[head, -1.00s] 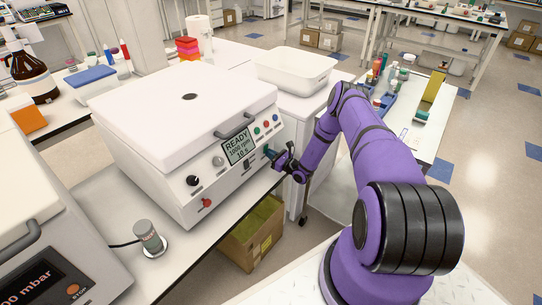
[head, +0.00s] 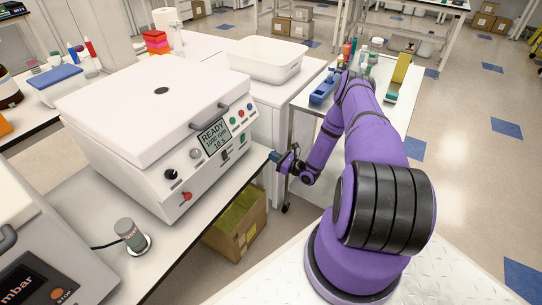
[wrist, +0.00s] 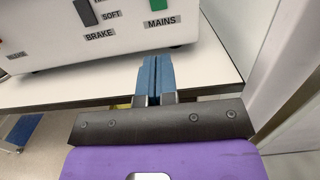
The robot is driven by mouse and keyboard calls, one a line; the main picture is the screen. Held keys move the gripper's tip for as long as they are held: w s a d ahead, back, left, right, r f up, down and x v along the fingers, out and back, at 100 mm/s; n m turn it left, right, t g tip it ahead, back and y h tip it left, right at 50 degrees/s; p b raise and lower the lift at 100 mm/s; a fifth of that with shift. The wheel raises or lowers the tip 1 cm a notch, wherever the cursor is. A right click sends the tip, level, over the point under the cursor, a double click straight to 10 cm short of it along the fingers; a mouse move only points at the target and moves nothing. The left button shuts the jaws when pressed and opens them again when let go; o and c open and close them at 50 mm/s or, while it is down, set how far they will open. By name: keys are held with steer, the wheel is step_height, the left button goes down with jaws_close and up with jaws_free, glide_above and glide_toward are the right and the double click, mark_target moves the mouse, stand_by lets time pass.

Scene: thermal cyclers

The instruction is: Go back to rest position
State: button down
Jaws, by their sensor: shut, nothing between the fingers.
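My gripper (head: 275,157) is at the end of my purple arm, just in front of the right end of the white centrifuge (head: 150,97) and apart from it. In the wrist view its two blue fingers (wrist: 156,80) are pressed together with nothing between them. They point at the bench edge below the centrifuge's green MAINS switch (wrist: 158,7). The centrifuge lid is down and its display (head: 213,137) reads READY, 1000 rpm, 10 s.
A bench (head: 190,228) runs under the centrifuge, with a grey cylinder (head: 129,234) on it. A cardboard box (head: 240,232) stands on the floor below. A white tub (head: 265,60) sits behind. A side table with bottles and a blue rack (head: 322,92) is beyond my arm.

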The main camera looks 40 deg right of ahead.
stand_by(0.4)
steer(key=w+a+r+n+g+y, duration=0.15)
steer(key=a+r+n+g, duration=0.3)
steer(key=r, duration=0.65)
steer(key=a+r+n+g+y, duration=0.35)
steer(key=r+n, duration=0.25)
steer(key=r, duration=0.4)
steer(key=w+a+r+n+g+y, duration=0.15)
steer(key=a+r+n+g, duration=0.3)
steer(key=r, duration=0.65)
steer(key=s+a+r+n+g, duration=0.3)
steer(key=s+a+r+n, duration=0.25)
steer(key=r, duration=0.35)
steer(key=s+a+r+n+g+h, duration=0.1)
steer(key=s+a+r+n+h, duration=0.25)
steer(key=s+r, duration=0.4)
steer(key=s+a+r+n+g+h, duration=0.1)
steer(key=s+a+r+n+h, duration=0.25)
steer(key=s+r, duration=0.4)
steer(key=s+r+n+t+h, duration=0.2)
steer(key=s+r+h, duration=0.1)
steer(key=s, duration=0.5)
steer(key=s+d+r+n+t+h, duration=0.1)
steer(key=s+r+n+t+h, duration=0.1)
steer(key=s, duration=0.7)
steer(key=shift+s+d+r+t+h, duration=0.15)
steer(key=shift+d+r+t+h, duration=0.15)
steer(key=shift+r+t+h, duration=0.3)
steer(key=shift+n, duration=0.25)
